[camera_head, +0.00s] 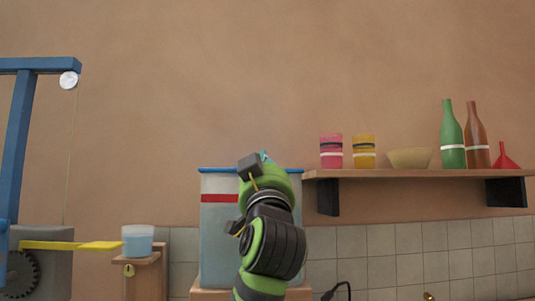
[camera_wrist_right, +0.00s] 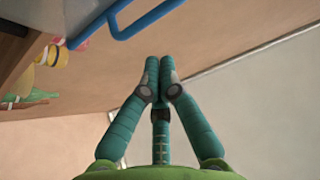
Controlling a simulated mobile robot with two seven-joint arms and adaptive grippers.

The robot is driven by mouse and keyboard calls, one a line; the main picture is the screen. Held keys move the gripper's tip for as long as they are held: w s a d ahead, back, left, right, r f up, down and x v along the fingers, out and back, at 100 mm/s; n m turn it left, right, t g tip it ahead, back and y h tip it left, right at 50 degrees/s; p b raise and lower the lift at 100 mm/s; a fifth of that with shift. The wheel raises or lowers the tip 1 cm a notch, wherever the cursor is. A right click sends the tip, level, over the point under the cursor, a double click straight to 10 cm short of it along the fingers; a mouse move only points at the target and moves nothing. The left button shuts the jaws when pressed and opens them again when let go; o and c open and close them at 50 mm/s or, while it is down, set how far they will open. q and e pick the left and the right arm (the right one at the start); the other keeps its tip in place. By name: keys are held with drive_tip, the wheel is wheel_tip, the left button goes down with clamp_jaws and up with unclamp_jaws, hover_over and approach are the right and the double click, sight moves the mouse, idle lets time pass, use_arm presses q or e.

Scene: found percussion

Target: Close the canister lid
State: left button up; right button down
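The canister (camera_head: 217,245) is a tall pale blue-grey box with a white band and a red stripe, standing upright in the middle of the head view. A thin blue edge (camera_head: 219,170) runs along its top; I cannot tell whether the lid is open. My right gripper (camera_head: 264,156) is at the top of the canister, and my arm hides the canister's right part. In the wrist view my right gripper (camera_wrist_right: 160,65) has its fingertips together with nothing between them. A blue bent bar (camera_wrist_right: 125,27) lies beyond the fingertips there. My left gripper is out of view.
A wall shelf (camera_head: 410,174) to the right holds two cans, a bowl (camera_head: 409,158), two bottles and a red funnel (camera_head: 504,158). At left stand a blue frame (camera_head: 17,140), a yellow lever (camera_head: 70,245) and a cup (camera_head: 138,240).

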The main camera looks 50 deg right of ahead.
drive_tip(key=s+a, duration=0.8)
drive_tip(key=s, duration=0.1)
drive_tip(key=shift+s+f, duration=0.2)
drive_tip(key=shift+s, duration=0.2)
drive_tip(key=shift+a, duration=0.1)
